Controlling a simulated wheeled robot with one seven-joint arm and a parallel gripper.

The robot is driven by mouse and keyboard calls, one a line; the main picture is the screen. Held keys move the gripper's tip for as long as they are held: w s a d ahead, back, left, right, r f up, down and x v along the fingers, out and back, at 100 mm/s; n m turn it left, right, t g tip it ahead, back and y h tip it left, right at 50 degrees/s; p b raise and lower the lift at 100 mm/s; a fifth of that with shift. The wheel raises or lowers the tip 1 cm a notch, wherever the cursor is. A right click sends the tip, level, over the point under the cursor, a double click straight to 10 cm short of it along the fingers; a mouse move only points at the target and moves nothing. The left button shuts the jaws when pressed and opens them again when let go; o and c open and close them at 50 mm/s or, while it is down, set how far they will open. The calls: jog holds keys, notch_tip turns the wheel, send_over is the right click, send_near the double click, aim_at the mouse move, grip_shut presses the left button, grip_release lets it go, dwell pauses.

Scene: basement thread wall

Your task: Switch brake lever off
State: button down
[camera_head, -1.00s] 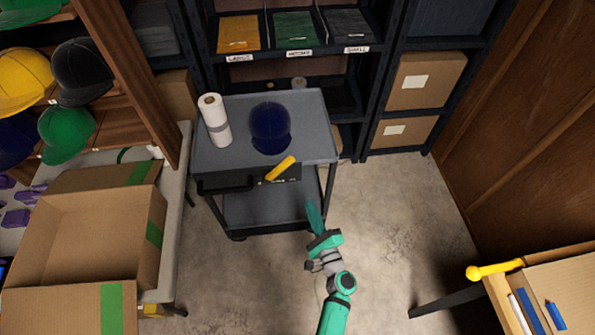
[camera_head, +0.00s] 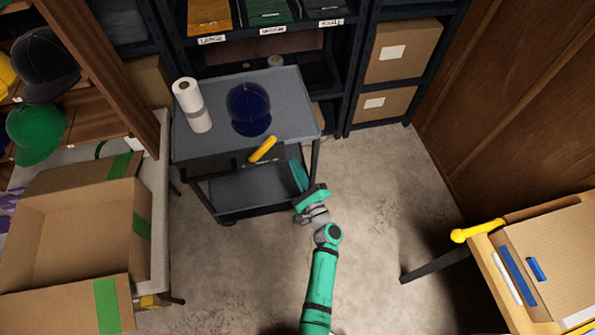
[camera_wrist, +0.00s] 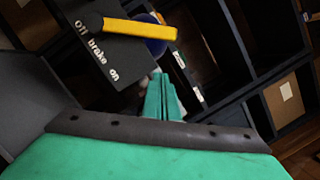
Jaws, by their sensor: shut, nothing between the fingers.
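The brake lever is a yellow handle (camera_head: 263,149) on the front edge of the grey cart (camera_head: 225,135). In the wrist view the yellow lever (camera_wrist: 140,30) lies across a dark plate (camera_wrist: 100,62) marked "Off", "Brake" and "on". Its free end points right, on the "on" side of the plate; "Off" is at the left. My gripper (camera_head: 298,174) is shut and empty, just right of the lever and below it in the head view. Its green fingers (camera_wrist: 162,98) also show in the wrist view, apart from the lever.
A dark blue cap (camera_head: 249,108) and a white roll (camera_head: 192,105) stand on the cart top. Shelves with boxes (camera_head: 401,50) rise behind. A cardboard box (camera_head: 75,205) is at left, and a table with a yellow-knobbed item (camera_head: 477,231) at right. Floor between is clear.

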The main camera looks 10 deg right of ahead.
aim_at(260, 152)
jog(key=w+a+r, duration=0.3)
jog(key=w+a, duration=0.1)
jog(key=w, duration=0.1)
jog(key=shift+w+r, duration=0.2)
jog(key=shift+a, duration=0.1)
dwell(0.4)
